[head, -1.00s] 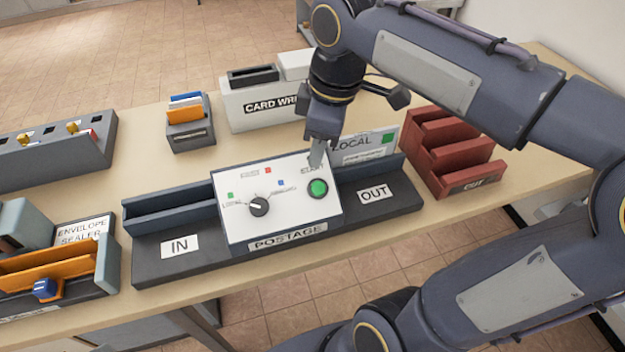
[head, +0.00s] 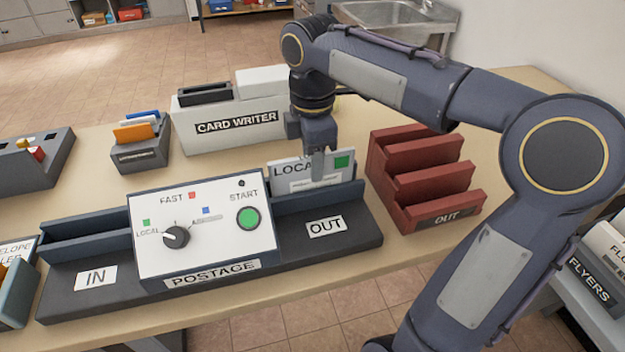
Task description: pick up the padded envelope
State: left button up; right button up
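A white envelope (head: 286,178) marked LOCAL with a green square stands upright in the OUT side of the postage machine (head: 212,243); I take it for the padded envelope. My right gripper (head: 318,166) points down over it, and its fingertips overlap the envelope's upper edge in the picture. Only one finger shows clearly, so I cannot tell whether it grips. My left gripper is out of view.
A red stepped OUT rack (head: 430,180) stands close to the right of the envelope. The card writer (head: 237,122) is behind, and a small card holder (head: 139,150) is further left. A FLYERS box (head: 592,280) is at the far right.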

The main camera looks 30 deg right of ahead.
jog(key=shift+c, duration=0.5)
grip_shut()
